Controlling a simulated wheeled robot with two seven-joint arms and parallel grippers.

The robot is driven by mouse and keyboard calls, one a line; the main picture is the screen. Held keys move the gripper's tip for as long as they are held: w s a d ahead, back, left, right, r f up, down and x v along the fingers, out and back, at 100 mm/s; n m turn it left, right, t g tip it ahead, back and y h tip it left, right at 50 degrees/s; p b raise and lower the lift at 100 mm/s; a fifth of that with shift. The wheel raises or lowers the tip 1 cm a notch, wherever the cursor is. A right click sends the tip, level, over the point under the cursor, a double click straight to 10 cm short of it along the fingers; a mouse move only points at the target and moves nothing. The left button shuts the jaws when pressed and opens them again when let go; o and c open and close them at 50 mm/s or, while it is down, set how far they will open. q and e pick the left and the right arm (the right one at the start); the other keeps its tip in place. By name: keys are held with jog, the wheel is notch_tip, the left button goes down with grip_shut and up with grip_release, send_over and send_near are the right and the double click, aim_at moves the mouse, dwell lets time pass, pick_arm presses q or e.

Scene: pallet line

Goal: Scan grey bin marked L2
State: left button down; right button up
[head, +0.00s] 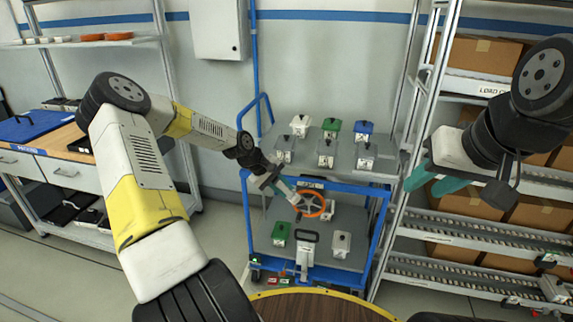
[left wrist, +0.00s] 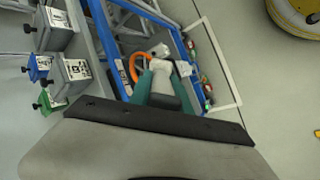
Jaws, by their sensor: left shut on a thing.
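My left gripper (head: 278,186) reaches in from the left to the blue cart. It is shut on a pale grey-white hand-held thing, which looks like a scanner, seen between its teal fingers in the left wrist view (left wrist: 161,70). Grey bins with printed labels stand on the cart's upper shelf: left (head: 284,148), middle (head: 326,152) and right (head: 366,155). Another grey bin (head: 341,243) is on the lower deck. The bin markings are too small to read, so I cannot tell which is L2. My right gripper (head: 433,181) is open and empty at the right, before the rack.
An orange ring (head: 322,205) is close to the held thing. Behind the grey bins are a white bin (head: 300,125), a green bin (head: 331,127) and a blue bin (head: 364,129). Another green bin (head: 281,233) is on the lower deck. A roller rack (head: 470,230) stands right.

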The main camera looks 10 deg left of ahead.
pick_arm(q)
jog(key=n+t, duration=0.1)
jog(key=w+n+t, duration=0.1)
jog(key=w+t, duration=0.1)
jog(key=shift+w+a+f+n, duration=0.15)
jog(key=shift+w+a+n, duration=0.1)
jog(key=shift+n, duration=0.15)
jog(key=shift+w+n+t, duration=0.35)
jog(key=shift+n+t, duration=0.25)
jog(key=shift+t, duration=0.5)
jog(key=shift+w+a+r+n+t+y, duration=0.2)
jog(key=shift+n+t+y, duration=0.2)
jog(key=shift+t, duration=0.15)
jog(key=shift+w+a+r+n+t+y, duration=0.1)
jog(key=shift+w+r+n+t+y, duration=0.1)
jog(key=shift+n+t+y, duration=0.25)
jog(key=w+a+r+n+t+y, duration=0.2)
jog(key=w+a+t, duration=0.1)
jog(key=w, duration=0.4)
jog(key=shift+w+t+y, duration=0.25)
jog(key=shift+t+y, duration=0.1)
jog(key=shift+t, duration=0.35)
jog(key=shift+w+n, duration=0.25)
jog(key=shift+w, duration=0.4)
jog(key=v, duration=0.8)
jog(key=shift+d, duration=0.5)
jog(key=shift+s+d, duration=0.1)
